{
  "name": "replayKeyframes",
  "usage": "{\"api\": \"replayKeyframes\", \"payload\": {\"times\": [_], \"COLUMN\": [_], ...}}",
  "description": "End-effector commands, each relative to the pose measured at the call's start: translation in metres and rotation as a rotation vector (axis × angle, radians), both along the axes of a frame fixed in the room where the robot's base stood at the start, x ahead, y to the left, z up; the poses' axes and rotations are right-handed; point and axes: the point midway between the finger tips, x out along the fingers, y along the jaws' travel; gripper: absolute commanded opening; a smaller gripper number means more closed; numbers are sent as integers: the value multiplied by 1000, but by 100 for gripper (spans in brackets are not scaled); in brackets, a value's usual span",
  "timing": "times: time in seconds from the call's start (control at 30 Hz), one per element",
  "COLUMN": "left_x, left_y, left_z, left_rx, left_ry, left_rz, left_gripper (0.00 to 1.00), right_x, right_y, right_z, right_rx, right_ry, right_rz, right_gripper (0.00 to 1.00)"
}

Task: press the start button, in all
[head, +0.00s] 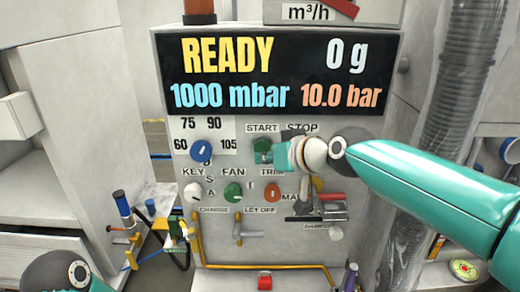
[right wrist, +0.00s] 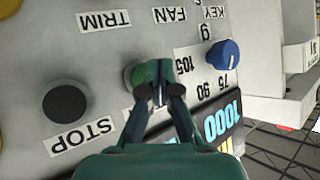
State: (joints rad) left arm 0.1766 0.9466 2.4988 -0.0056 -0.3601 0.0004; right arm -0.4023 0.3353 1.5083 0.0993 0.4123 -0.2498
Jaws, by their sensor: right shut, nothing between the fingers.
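The green start button (head: 262,146) sits on the grey panel (head: 290,228) under the START label, partly hidden by my right gripper. My right gripper (head: 279,153) comes in from the right with its tips at the button. In the right wrist view, its fingers (right wrist: 160,92) are together and empty, and the round button (right wrist: 135,74) shows behind them. I cannot tell whether the tips touch it. The display (head: 275,75) reads READY, 0 g, 1000 mbar and 10.0 bar. My left gripper is not in view.
The black stop button (right wrist: 65,103) is beside the start button. A blue knob (head: 201,151), a green fan knob (head: 233,192) and an orange trim knob (head: 272,192) are close by. A yellow pipe (head: 265,267) runs below. A ribbed hose (head: 465,60) hangs at the right.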

Motion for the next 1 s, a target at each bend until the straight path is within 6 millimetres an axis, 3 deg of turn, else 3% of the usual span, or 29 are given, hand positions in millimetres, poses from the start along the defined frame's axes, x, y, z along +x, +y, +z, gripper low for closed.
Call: {"api": "replayKeyframes", "payload": {"times": [1.0], "left_x": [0], "left_y": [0], "left_z": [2], "left_rx": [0], "left_ry": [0], "left_rz": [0], "left_gripper": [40], "right_x": [9], "right_y": [1], "right_z": [1], "right_rx": [-1], "right_ry": [0], "right_rz": [2], "right_gripper": [0]}}
